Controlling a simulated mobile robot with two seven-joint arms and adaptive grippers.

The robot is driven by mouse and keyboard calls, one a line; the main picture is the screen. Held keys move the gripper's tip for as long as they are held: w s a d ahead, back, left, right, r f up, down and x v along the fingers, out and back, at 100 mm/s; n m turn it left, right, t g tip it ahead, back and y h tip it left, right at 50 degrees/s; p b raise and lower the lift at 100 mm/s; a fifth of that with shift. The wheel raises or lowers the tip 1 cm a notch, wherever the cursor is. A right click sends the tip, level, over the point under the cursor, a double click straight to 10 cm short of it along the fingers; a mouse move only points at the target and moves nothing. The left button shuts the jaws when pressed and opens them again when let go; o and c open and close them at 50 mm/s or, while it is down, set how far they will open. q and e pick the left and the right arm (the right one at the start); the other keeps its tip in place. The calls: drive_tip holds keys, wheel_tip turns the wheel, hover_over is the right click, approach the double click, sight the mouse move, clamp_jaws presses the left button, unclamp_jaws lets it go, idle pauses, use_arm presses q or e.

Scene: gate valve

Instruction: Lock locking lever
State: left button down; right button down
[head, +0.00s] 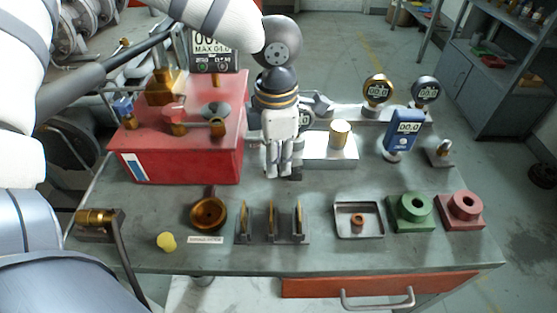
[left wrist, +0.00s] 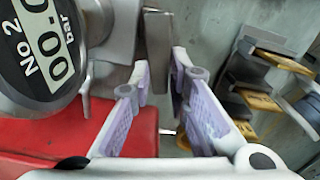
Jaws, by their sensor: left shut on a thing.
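My left gripper (head: 283,165) points down just right of the red box (head: 195,150), in front of the grey valve pipework. In the left wrist view its lilac-padded fingers (left wrist: 162,72) stand on either side of a flat grey bar (left wrist: 158,45), which seems to be the locking lever, and are shut on it. In the head view the gripper hides most of this bar. The round gauge marked NO 2 (left wrist: 45,45) is close beside the fingers in the left wrist view. My right gripper is not in view.
A blue gauge (head: 403,130) is farther right. Along the front are a bronze cup (head: 208,213), an upright plate rack (head: 272,236), a tray (head: 357,231), and green (head: 411,212) and red (head: 460,210) blocks.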

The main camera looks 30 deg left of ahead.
use_arm(q)
drive_tip(key=shift+w+a+m, duration=0.2)
drive_tip(key=shift+m, duration=0.3)
drive_tip(key=c, duration=1.6)
unclamp_jaws()
drive_tip(key=shift+o, duration=0.2)
